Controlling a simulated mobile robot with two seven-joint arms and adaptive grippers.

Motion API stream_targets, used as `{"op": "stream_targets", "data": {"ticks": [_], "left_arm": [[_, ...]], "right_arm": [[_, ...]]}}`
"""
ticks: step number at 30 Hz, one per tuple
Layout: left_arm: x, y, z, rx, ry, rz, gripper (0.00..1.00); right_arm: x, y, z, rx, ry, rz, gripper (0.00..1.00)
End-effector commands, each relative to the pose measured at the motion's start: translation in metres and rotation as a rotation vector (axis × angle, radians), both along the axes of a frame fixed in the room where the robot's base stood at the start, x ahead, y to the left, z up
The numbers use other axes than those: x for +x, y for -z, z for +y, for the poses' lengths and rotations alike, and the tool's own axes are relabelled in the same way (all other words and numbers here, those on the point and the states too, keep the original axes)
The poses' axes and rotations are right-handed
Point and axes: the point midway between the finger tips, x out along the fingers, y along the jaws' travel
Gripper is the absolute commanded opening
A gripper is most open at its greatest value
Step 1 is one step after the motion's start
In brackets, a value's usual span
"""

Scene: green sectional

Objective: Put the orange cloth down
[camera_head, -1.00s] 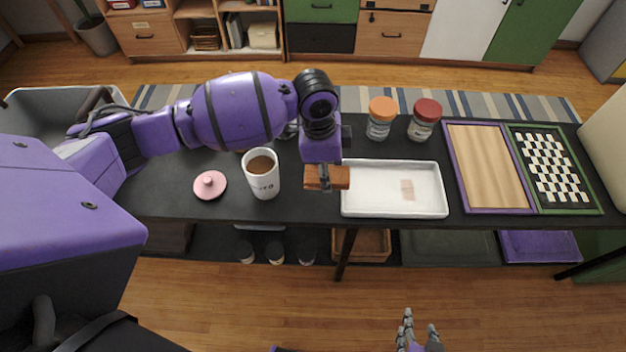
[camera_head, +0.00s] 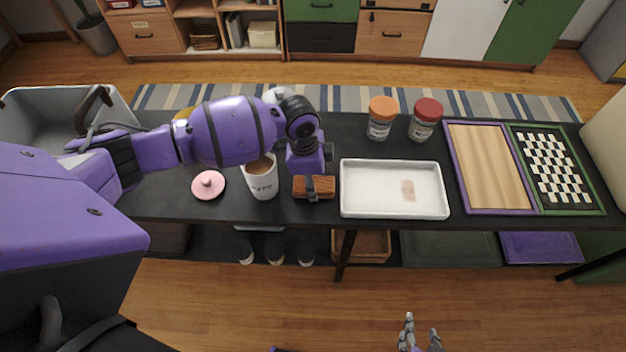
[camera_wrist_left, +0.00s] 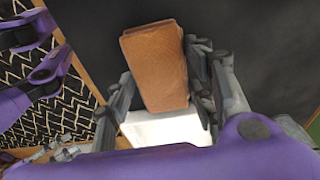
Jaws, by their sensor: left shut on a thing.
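The orange cloth (camera_head: 327,187) is a folded orange-brown block between the white mug and the white tray. My left gripper (camera_head: 312,190) is shut on it, with the fingers across its middle. The cloth is low over the black table (camera_head: 240,211); I cannot tell whether it touches it. In the left wrist view the cloth (camera_wrist_left: 155,62) sits between the two fingers, with a white surface below it. My right gripper (camera_head: 421,338) is open and empty at the bottom edge of the head view, away from the table.
The white tray (camera_head: 380,205) is right of the cloth. The white mug (camera_head: 264,185) with brown drink and a pink lid (camera_head: 208,184) are to the left. An orange-lidded jar (camera_head: 380,125) and a red-lidded jar (camera_head: 422,125) stand behind the tray. A purple-framed board (camera_head: 490,165) lies farther right.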

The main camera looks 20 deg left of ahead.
Motion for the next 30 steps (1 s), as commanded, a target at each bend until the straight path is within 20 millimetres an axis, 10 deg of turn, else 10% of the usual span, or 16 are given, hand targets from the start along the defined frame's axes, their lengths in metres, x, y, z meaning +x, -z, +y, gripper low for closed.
{"op": "stream_targets", "data": {"ticks": [2, 3, 7, 20, 30], "left_arm": [[-0.001, 0.004, 0.0, -0.001, -0.001, 0.002, 0.26], [0.0, 0.003, 0.0, 0.0, 0.0, 0.001, 0.54], [0.0, 0.003, 0.0, 0.0, 0.0, 0.001, 0.69], [0.001, -0.009, 0.001, 0.0, 0.0, -0.002, 0.69], [-0.001, -0.079, 0.009, -0.001, -0.001, -0.005, 0.69]], "right_arm": [[0.0, 0.0, 0.0, 0.0, 0.0, 0.0, 0.4], [0.0, 0.0, 0.0, 0.001, 0.001, -0.001, 0.4], [0.0, 0.0, 0.001, 0.003, 0.003, 0.0, 0.4], [-0.005, 0.003, 0.004, 0.011, 0.014, 0.01, 0.4], [-0.001, -0.004, 0.004, 0.01, 0.005, 0.002, 0.4]]}}
